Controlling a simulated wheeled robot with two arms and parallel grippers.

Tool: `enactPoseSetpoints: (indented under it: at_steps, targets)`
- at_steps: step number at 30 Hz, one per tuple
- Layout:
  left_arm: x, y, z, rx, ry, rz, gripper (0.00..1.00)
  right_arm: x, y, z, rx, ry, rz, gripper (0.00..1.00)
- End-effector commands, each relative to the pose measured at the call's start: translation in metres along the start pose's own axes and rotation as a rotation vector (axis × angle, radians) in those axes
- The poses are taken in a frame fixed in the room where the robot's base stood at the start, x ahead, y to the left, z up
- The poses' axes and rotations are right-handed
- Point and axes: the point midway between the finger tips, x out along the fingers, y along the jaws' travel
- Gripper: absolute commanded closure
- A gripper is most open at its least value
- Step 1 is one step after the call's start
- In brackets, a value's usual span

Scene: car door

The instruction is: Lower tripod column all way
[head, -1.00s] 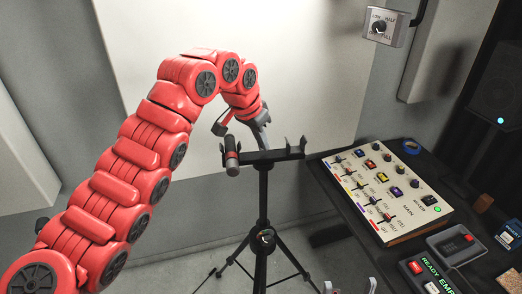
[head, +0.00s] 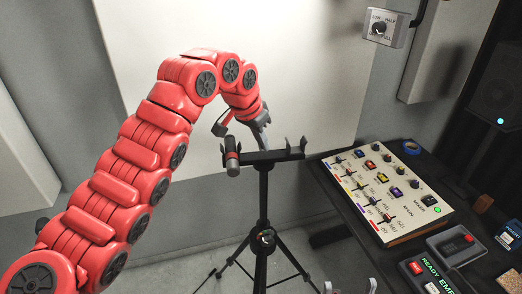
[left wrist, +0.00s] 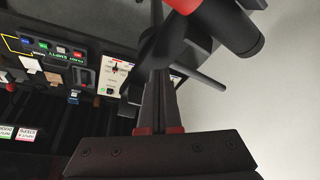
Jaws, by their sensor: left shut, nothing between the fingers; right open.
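The black tripod stands in the middle of the head view, with its upright column (head: 263,205) rising to a crossbar (head: 277,156). A collar with a small knob (head: 266,238) sits where the legs spread. A dark cylinder with a red band (head: 231,158) is at the crossbar's left end; a dark cylinder also shows in the left wrist view (left wrist: 238,30). My left gripper (head: 266,143) is shut and empty at the crossbar, just above the column; I cannot tell if it touches. Its closed fingers show in the left wrist view (left wrist: 158,105). My right gripper (head: 350,287) is open at the bottom edge, low and right of the tripod.
A switch box (head: 386,27) is on the wall. A pale panel (head: 300,70) stands behind the tripod.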

Motion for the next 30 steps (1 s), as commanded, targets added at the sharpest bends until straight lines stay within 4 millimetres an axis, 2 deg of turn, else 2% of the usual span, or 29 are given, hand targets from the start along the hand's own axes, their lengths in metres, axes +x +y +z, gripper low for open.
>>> enactPoseSetpoints:
  at_steps: [14,30]
  targets:
    - [0.001,0.000,0.000,0.000,0.000,0.000,1.00,-0.001,0.000,0.000,0.000,0.000,0.000,0.14]
    - [0.036,0.001,0.015,0.000,-0.003,0.001,1.00,-0.036,-0.002,0.006,0.000,0.000,0.000,0.14]
